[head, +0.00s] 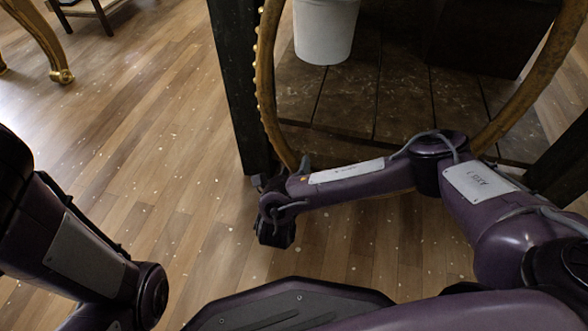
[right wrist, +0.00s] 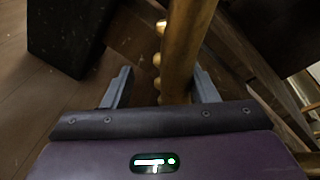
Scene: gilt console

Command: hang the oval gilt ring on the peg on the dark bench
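The large oval gilt ring (head: 268,100) stands in front of me in the head view, its beaded left side running down to my right gripper and its right side rising to the upper right. The arm hides part of its lower edge. My right gripper (head: 281,172) is at the ring's lower left. In the right wrist view the two fingers (right wrist: 162,87) are apart, with the ring's bar (right wrist: 185,45) between them and a gap on the left. No peg shows. A dark post (head: 238,90), perhaps part of the bench, stands behind the ring. My left gripper is out of view.
Another dark post (head: 565,165) is at the right. A curved gilt furniture leg (head: 45,42) is at the upper left. The wood floor (head: 150,140) at left is clear.

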